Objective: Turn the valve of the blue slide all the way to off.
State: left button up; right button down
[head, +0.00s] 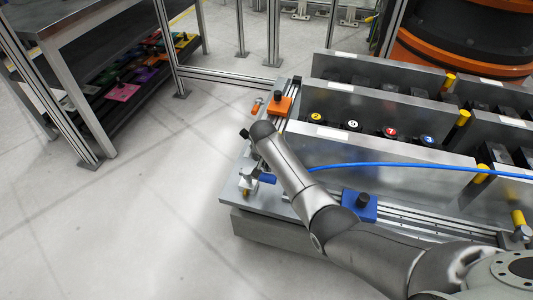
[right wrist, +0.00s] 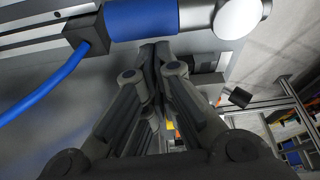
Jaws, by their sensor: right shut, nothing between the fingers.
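The valve of the blue slide (head: 250,174) sits at the left end of the unit. It is silver with a blue handle (head: 267,179) pointing right in the head view. The right wrist view shows the blue handle (right wrist: 140,18) at the top, between a silver round part and a black hose fitting. The blue slide (head: 360,206) sits on the front rail. My right gripper (right wrist: 155,52) is shut and empty, its tips close beside the handle; I cannot tell whether they touch. In the head view, my arm mostly hides it. My left gripper is not in view.
A blue hose (head: 420,167) runs across the unit from the right. An orange slide (head: 281,106) with its orange-handled valve (head: 257,106) is behind my wrist. Upright metal plates (head: 390,165) stand right of my arm. The floor (head: 150,220) at left is clear.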

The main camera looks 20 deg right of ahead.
aim_at(266, 177)
jog(key=v, duration=1.1)
jog(key=shift+s+f, duration=0.1)
jog(key=shift+f, duration=0.05)
dwell(2.6)
